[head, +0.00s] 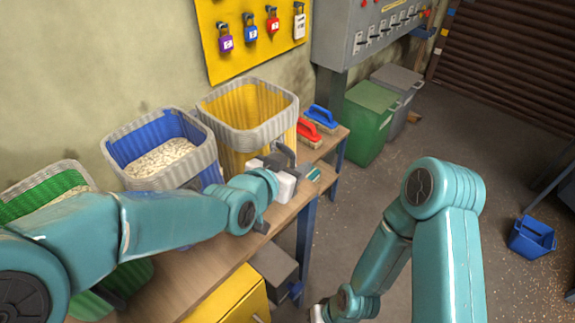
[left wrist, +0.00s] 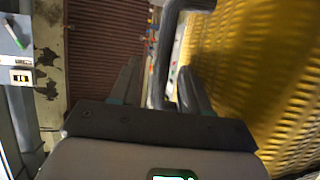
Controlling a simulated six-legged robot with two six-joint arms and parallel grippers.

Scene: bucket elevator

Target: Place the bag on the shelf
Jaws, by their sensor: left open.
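I cannot make out a bag for certain in either view. A wooden shelf-like bench top (head: 225,262) runs along the wall under several bins. My left gripper (head: 287,155) is over the bench, in front of the yellow bin (head: 222,125). In the left wrist view my left gripper (left wrist: 160,85) has its fingers apart. A grey bent bar (left wrist: 160,60) shows between the fingers; I cannot tell whether they touch it. The yellow ribbed wall (left wrist: 265,80) is close on the right.
A blue bin (head: 160,135) holds pale pellets; a green bin (head: 40,190) stands left. Red (head: 308,132) and blue (head: 322,117) brushes lie at the bench's far end. A yellow cabinet (head: 232,300) is below. A blue bucket (head: 532,237) stands on open floor.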

